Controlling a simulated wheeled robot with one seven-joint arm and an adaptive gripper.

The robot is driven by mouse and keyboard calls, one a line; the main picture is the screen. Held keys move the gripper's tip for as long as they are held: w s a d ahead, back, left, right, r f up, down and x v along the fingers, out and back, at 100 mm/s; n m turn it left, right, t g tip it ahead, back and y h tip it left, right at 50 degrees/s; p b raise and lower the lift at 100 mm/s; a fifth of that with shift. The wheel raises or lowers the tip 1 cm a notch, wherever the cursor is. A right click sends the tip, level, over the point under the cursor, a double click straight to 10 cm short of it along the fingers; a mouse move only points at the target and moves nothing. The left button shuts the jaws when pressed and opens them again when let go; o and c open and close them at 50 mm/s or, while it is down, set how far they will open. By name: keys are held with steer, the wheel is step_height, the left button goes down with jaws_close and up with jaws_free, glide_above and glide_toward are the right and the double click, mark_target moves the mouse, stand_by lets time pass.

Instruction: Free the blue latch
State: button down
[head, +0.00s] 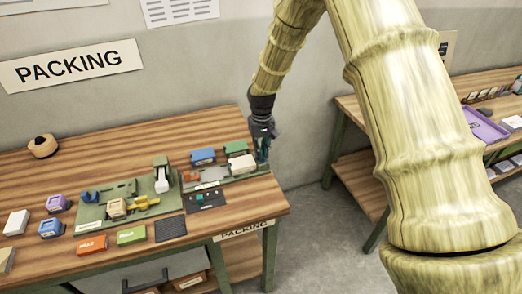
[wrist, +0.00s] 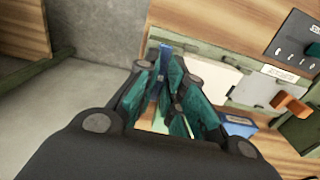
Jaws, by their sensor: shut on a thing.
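My gripper (head: 262,154) is at the right end of the green board (head: 232,178) on the packing table, reaching down from above. In the wrist view its teal fingers (wrist: 168,88) close around a narrow blue piece (wrist: 165,52), which looks like the blue latch. Only its end shows past the fingers; the rest is hidden. In the head view the fingers hide the latch. A pale box (head: 242,163) stands just left of my gripper and also shows beside the fingers in the wrist view (wrist: 212,76).
A blue box (head: 203,156), a green box (head: 236,147) and an orange piece (head: 214,174) are close to the left. A dark panel (head: 205,198) lies in front. Open floor (head: 315,225) lies right of the table. A second table (head: 360,110) stands farther right.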

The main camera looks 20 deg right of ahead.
stand_by(0.4)
steer(key=c, duration=1.5)
jaws_free()
steer(key=shift+r, duration=0.15)
step_height(320, 180, up, 12)
steer(key=shift+d+f, duration=0.1)
